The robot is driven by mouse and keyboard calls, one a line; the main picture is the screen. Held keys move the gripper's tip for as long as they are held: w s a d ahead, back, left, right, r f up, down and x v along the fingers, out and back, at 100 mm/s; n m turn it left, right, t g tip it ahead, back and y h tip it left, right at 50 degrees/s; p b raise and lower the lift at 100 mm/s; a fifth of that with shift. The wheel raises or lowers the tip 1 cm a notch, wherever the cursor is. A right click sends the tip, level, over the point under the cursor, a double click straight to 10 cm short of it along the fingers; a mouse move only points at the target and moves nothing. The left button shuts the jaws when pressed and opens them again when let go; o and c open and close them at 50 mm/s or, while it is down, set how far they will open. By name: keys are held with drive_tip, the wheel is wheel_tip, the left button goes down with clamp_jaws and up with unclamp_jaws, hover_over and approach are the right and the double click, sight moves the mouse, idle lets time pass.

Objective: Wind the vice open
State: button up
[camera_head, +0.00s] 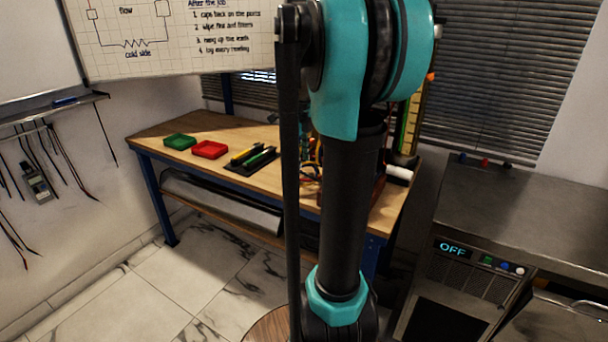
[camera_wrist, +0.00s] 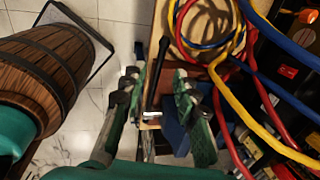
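My gripper (camera_wrist: 160,78) is open in the wrist view, its two green-padded fingers apart at the bench edge. A slim black bar (camera_wrist: 156,70), which may be the vice's handle, runs between the fingertips. I see no clear contact with either finger. A small pale metal part (camera_wrist: 151,116) and a blue block (camera_wrist: 175,132) show below it between the fingers; I cannot tell whether they belong to the vice. The vice's jaws cannot be made out. In the head view my own arm covers the right part of the workbench (camera_head: 160,128), and neither gripper nor vice shows clearly.
Yellow, red and blue cables (camera_wrist: 232,85) loop close to the right finger. A wooden barrel (camera_wrist: 40,75) stands at left in the wrist view. A green tray (camera_head: 179,141), a red tray (camera_head: 209,149) and a metal cabinet (camera_head: 520,215) show in the head view. Floor left of the bench is clear.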

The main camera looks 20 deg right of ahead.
sight(304, 173)
drive_tip(key=f, duration=0.4)
drive_tip(key=w+d+f, duration=0.1)
drive_tip(key=f, duration=0.2)
clamp_jaws()
idle(0.4)
